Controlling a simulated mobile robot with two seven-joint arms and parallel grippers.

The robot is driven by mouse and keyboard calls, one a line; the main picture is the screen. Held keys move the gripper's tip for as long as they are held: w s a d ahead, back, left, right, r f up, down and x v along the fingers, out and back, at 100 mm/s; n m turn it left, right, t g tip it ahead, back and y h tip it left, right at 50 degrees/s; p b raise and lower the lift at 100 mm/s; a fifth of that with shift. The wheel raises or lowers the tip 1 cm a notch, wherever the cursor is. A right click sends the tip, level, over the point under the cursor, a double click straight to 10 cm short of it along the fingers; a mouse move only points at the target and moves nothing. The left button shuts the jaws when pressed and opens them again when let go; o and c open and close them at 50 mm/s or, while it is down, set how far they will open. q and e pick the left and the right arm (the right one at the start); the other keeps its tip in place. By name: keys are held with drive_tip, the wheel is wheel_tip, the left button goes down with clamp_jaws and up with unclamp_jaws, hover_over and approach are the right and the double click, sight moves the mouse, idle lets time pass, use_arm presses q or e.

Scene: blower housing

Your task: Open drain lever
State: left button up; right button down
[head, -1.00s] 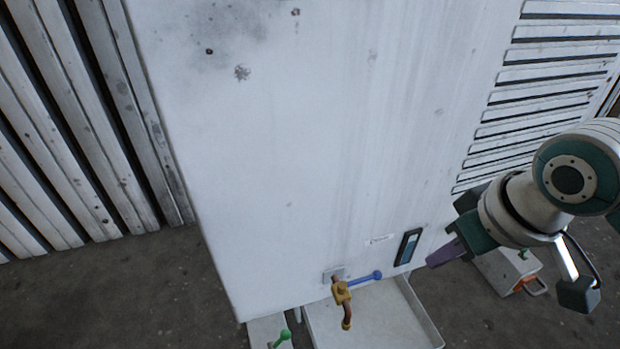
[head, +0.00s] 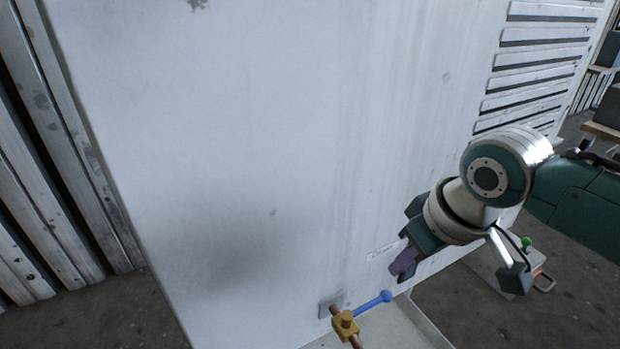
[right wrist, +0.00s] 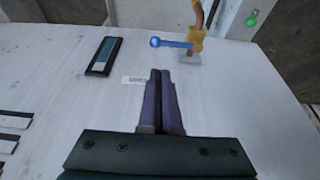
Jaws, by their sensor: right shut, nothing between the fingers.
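The drain lever (head: 374,302) is a blue rod with a ball end, on a brass valve (head: 345,324) with a copper pipe, low on the white housing (head: 270,150). It points sideways to the right in the head view. In the right wrist view the lever (right wrist: 174,44) and valve (right wrist: 196,40) show at the top. My right gripper (head: 400,270) has purple fingers and is shut and empty. It is above and right of the lever's ball end in the head view, apart from it. The fingers (right wrist: 161,76) also show in the right wrist view. My left gripper is out of view.
A small label (head: 384,250) is beside the right gripper. A dark gauge panel (right wrist: 103,56) shows in the right wrist view. A tray (head: 428,328) lies below the valve. A box with a green knob (head: 526,243) stands on the floor at right.

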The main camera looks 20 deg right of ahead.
sight(367, 308)
use_arm(q)
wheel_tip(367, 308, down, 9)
drive_tip(key=b, duration=0.8)
drive_tip(key=shift+b, duration=0.35)
use_arm(e)
drive_tip(key=x, duration=0.9)
drive_tip(key=shift+w+f, duration=0.15)
drive_tip(key=shift+f, duration=0.15)
